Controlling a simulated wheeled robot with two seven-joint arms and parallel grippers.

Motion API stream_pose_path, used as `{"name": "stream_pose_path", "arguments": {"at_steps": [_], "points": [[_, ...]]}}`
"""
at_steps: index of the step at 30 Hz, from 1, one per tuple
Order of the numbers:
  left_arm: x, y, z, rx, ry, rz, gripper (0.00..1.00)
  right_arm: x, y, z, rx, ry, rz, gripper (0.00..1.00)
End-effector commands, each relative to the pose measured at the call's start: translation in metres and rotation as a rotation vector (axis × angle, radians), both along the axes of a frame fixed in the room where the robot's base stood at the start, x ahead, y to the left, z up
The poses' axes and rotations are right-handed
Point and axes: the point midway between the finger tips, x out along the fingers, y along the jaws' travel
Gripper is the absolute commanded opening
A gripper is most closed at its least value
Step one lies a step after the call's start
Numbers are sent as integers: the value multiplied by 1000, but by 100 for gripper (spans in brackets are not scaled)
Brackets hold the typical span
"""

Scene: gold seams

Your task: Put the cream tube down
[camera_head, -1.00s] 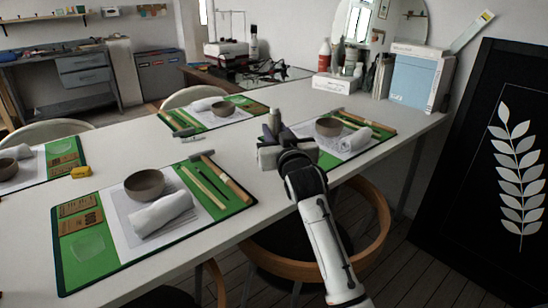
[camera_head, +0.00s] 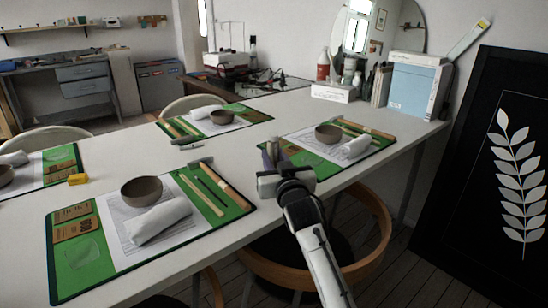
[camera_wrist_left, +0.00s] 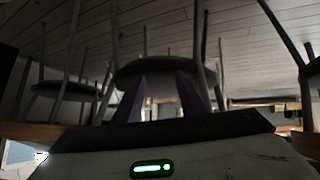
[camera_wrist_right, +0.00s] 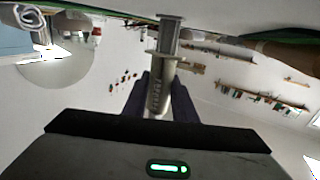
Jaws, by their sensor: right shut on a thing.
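The cream tube (camera_wrist_right: 158,92) is a slim grey-beige tube with dark lettering, seen between the dark fingers in the right wrist view. My right gripper (camera_head: 270,166) is shut on it, over the front edge of the white table (camera_head: 262,205). In the head view the tube shows only as a small part at the fingers, the rest being hidden by the gripper. I cannot tell whether it touches the table. My left gripper (camera_wrist_left: 160,95) is outside the head view; its wrist view shows two separate fingers with nothing between them, with chairs behind.
Green place mats carry bowls, rolled towels and tools: one at front left (camera_head: 70,285), one just right of the gripper (camera_head: 385,147). A hammer (camera_head: 200,163) lies left of the gripper. Bare table separates the mats. A wooden chair (camera_head: 375,235) stands below the front edge.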

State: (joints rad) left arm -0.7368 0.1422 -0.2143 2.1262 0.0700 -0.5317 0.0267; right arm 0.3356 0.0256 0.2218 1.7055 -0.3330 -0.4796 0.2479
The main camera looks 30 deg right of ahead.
Motion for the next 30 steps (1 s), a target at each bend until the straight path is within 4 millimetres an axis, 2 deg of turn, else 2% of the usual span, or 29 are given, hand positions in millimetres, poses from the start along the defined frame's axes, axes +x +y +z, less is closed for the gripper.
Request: {"name": "stream_pose_path", "arguments": {"at_steps": [1, 5, 6, 9, 17, 22, 30], "points": [[0, 0, -1, -1, -1, 1, 37, 0, 0, -7, 4, 9, 0, 0], [0, 0, -1, -2, 0, 1, 37, 0, 0, -9, 4, 12, 0, 0], [0, 0, -1, -2, 0, 1, 37, 0, 0, -10, 4, 14, -1, 28], [0, 0, -1, -2, 0, 1, 37, 0, 0, -10, 4, 14, 0, 43], [1, 0, -1, -2, 0, 1, 37, 0, 0, -7, 3, 8, 0, 43], [0, 0, 6, 1, 0, -1, 37, 0, 0, 10, 1, 4, -1, 43], [-2, 1, 4, 14, 14, -6, 37, -46, 18, 6, 4, 8, 0, 43]]}}
